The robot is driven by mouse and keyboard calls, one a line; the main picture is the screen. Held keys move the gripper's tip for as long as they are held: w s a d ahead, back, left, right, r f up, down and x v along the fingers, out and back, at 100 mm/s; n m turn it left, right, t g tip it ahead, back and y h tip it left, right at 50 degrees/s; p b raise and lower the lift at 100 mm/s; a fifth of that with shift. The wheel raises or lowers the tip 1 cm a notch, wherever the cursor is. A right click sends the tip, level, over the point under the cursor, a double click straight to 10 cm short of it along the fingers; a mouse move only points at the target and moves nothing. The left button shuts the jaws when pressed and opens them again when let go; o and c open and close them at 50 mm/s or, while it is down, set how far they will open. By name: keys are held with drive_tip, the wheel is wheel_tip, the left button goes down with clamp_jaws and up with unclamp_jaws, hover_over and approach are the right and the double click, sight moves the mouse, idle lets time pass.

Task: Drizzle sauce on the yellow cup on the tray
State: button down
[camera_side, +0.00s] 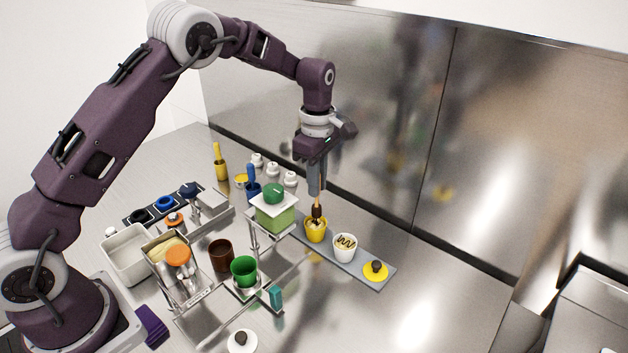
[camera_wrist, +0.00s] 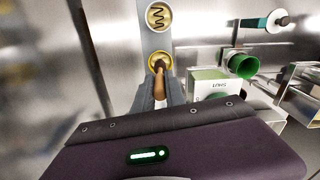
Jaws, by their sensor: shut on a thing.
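My gripper (camera_side: 315,190) points down over the grey tray (camera_side: 366,252), shut on a slim sauce bottle (camera_side: 317,206) with a brown and dark lower part. The bottle's tip is right at the mouth of the yellow cup (camera_side: 316,232). I cannot tell whether it touches the cup. In the wrist view, the brown bottle (camera_wrist: 160,84) reaches from between the fingers (camera_wrist: 160,95) to the yellow cup (camera_wrist: 151,62), covering part of its opening. Whether sauce lies in the cup is unclear. The cup stands upright beside a white cup (camera_side: 344,250) with dark zigzag sauce on top.
Left of the tray are a raised green-topped container (camera_side: 274,217), a green cup (camera_side: 244,270) and a brown cup (camera_side: 221,256). A steel wall (camera_side: 370,130) stands behind. The counter right of the tray is clear.

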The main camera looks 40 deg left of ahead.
drive_tip(key=shift+d, duration=0.2)
drive_tip(key=shift+a, duration=0.15)
drive_tip(key=shift+a, duration=0.6)
wheel_tip(320, 180, up, 7)
idle(0.6)
